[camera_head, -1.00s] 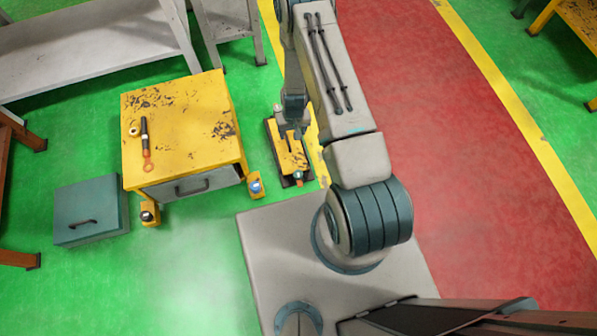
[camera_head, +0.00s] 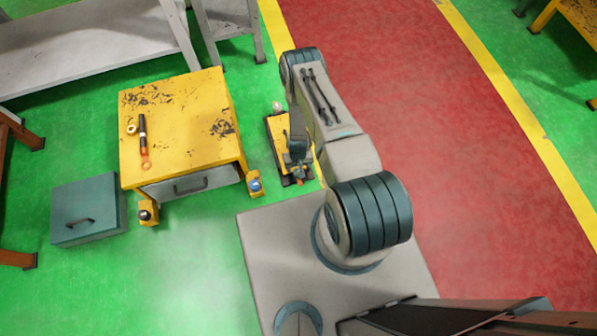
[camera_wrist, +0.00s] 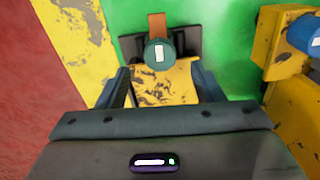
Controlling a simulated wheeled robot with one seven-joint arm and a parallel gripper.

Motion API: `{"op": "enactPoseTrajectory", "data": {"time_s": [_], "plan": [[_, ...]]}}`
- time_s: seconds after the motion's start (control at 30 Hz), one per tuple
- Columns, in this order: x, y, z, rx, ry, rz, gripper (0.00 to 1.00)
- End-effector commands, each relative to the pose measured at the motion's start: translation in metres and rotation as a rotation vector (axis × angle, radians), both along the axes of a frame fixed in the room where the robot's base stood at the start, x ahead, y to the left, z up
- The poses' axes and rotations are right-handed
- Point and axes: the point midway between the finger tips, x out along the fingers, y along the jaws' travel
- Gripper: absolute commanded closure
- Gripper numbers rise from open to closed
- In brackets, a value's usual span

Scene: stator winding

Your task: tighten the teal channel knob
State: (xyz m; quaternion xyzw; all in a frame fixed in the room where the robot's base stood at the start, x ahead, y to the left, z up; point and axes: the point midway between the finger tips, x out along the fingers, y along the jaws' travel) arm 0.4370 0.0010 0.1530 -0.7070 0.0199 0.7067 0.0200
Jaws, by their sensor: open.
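The teal channel knob (camera_wrist: 159,53) shows in the wrist view as a round teal cap with a white mark, at the far end of a worn yellow fixture (camera_wrist: 165,85). My gripper (camera_wrist: 158,75) has its two dark fingers apart, one on each side of the yellow fixture, with the knob just beyond the fingertips and between their lines. I cannot tell how far above the fixture the fingers are. In the head view the yellow fixture (camera_head: 279,137) stands on the floor, and my gripper (camera_head: 297,172) is over its near end, hiding the knob there.
A yellow cabinet (camera_head: 190,120) with a tool (camera_head: 143,140) on top stands left of the fixture. A yellow foot with a blue cap (camera_head: 255,184) is close by, also at the right of the wrist view (camera_wrist: 302,38). A teal box (camera_head: 88,208) is further left.

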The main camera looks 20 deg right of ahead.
Motion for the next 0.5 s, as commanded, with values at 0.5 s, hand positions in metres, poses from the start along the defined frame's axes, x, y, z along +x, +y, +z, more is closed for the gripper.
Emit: {"op": "enactPoseTrajectory", "data": {"time_s": [0.5], "plan": [[0.0, 0.0, -0.047, 0.0, 0.0, 0.0, 0.39]]}}
